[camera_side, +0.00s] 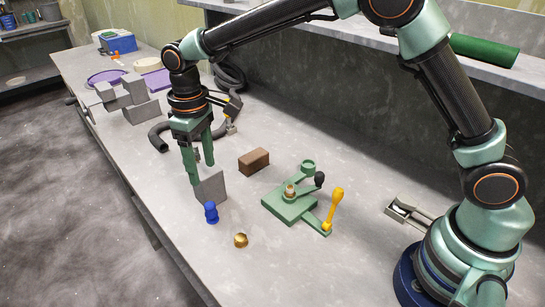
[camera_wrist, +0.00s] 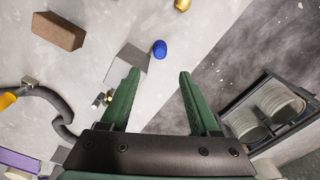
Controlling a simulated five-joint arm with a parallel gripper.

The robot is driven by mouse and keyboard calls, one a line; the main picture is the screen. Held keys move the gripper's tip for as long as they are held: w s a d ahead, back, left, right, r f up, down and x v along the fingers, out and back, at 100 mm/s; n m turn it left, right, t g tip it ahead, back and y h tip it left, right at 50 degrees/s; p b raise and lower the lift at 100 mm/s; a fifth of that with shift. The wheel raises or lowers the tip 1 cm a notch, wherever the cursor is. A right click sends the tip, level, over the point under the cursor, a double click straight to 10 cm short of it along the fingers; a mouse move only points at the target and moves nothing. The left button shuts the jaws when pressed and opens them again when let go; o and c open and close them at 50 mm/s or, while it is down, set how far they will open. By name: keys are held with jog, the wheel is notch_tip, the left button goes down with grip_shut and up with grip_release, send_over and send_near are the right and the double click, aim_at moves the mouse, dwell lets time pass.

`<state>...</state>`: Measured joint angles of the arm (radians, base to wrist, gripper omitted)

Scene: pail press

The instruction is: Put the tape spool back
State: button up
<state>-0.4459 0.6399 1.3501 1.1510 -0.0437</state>
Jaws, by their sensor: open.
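No piece is clearly marked as the tape spool. My gripper (camera_side: 201,172) is open and empty, pointing down behind the blue piece, near the grey plate. In the wrist view, the blue piece (camera_wrist: 160,48) lies just beyond and between the open fingertips (camera_wrist: 159,72), apart from them. The grey plate (camera_wrist: 130,62) is partly hidden by the left finger.
A brass piece (camera_side: 240,240) lies near the bench's front edge. A brown block (camera_side: 254,161) and a green press with a yellow handle (camera_side: 290,205) stand to the right. A black hose (camera_side: 160,137) and grey blocks (camera_side: 128,98) are to the left. A cream disc (camera_side: 147,65) lies farther back.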

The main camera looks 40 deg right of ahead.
jog(key=s+d+r+m+t, duration=0.2)
jog(key=s+d+r, duration=0.3)
jog(key=d+r, duration=0.6)
jog(key=s+d+m+t, duration=0.3)
jog(key=s+d, duration=0.7)
jog(key=s, duration=0.1)
jog(key=shift+s+d+m+t, duration=0.25)
jog(key=shift+m+t, duration=0.05)
